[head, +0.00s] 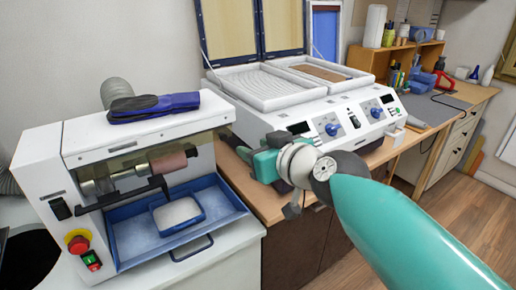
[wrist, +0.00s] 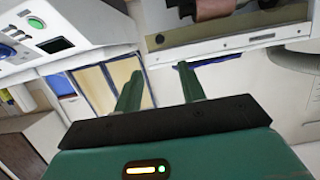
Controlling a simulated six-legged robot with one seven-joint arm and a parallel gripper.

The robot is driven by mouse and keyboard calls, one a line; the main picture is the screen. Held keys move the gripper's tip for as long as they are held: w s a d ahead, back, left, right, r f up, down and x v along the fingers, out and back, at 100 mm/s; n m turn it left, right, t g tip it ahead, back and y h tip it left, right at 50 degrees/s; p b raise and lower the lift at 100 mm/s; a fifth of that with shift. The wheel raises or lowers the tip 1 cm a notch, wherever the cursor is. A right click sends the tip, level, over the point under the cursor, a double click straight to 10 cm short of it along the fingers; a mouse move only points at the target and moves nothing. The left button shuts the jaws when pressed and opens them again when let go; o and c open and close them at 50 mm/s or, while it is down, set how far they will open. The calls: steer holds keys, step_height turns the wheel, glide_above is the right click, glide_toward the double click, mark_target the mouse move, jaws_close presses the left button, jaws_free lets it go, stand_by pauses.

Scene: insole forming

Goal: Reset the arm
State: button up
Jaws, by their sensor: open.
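My gripper (head: 247,157) is at the end of my teal arm, in front of the two-bed forming machine (head: 345,112) and just right of the grinding machine (head: 45,160) in the head view. In the wrist view its two green fingers (wrist: 160,86) stand apart with nothing between them. The wrist picture is turned over: the grinder's roller (wrist: 213,8) shows at the top and the forming machine's control panel (wrist: 50,40) at the upper left. My wrist hides part of the forming machine's front and the bench edge in the head view.
A blue-and-black item (head: 155,107) lies on the grinder. A small blue tray (head: 177,232) with pale contents sits in the grinder's larger blue tray (head: 122,240). A brown sheet (head: 318,72) lies in the right bed. Wooden floor (head: 450,215) is open at right.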

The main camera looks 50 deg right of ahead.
stand_by(0.4)
steer(key=w+a+f+n+g+y, duration=0.1)
steer(key=a+f+g+y, duration=0.1)
steer(key=a+f+g, duration=0.2)
steer(key=a+f+n+g+y, duration=0.2)
steer(key=a+f+g, duration=0.2)
steer(key=a+f, duration=0.6)
steer(key=a, duration=0.9)
steer(key=shift+w+a+f+g, duration=0.2)
steer(key=shift+w+g, duration=0.1)
steer(key=shift+w, duration=0.05)
